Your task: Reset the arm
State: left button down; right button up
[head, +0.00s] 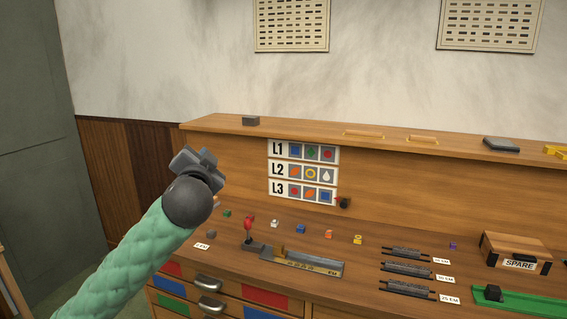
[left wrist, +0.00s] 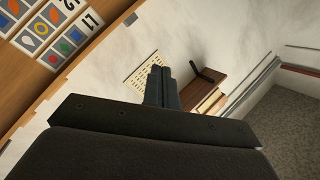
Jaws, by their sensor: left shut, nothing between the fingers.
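My left arm, in a green quilted sleeve, comes in from the lower left of the head view. My left gripper (head: 196,163) is raised in front of the wooden desk's left end (head: 190,139). It is shut with nothing held. In the left wrist view its two fingers (left wrist: 161,88) lie together, with the wall and a shelf beyond. My right gripper is not in view.
The desk carries a row of small coloured pieces such as a blue one (head: 300,229), a red-knobbed lever (head: 248,228), a metal composing tray (head: 300,262), dark strips (head: 407,270) and a SPARE box (head: 515,252). A card board (head: 303,172) hangs on its back panel.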

pick_arm(q)
jog(key=s+d+f+n+g+h, duration=0.1)
jog(key=s+f+g, duration=0.3)
jog(key=f, duration=0.8)
jog(key=s+d+f+n+g+h, duration=0.1)
jog(key=s+f+g, duration=0.1)
jog(key=s+f, duration=0.65)
jog(key=s+d+f+n+g+h, duration=0.1)
jog(key=s+f+g, duration=0.25)
jog(key=f, duration=1.05)
jog(key=s+d+f+n+g, duration=0.1)
jog(key=s+f+g, duration=0.2)
jog(key=s+f, duration=0.9)
jog(key=s+f+n+g, duration=0.1)
jog(key=s+f+g, duration=0.3)
jog(key=s+f, duration=0.8)
jog(key=s, duration=0.4)
jog(key=shift+s+d+f+n+h, duration=0.25)
jog(key=shift+s+d+n+h, duration=0.05)
jog(key=shift+s+d+h, duration=0.1)
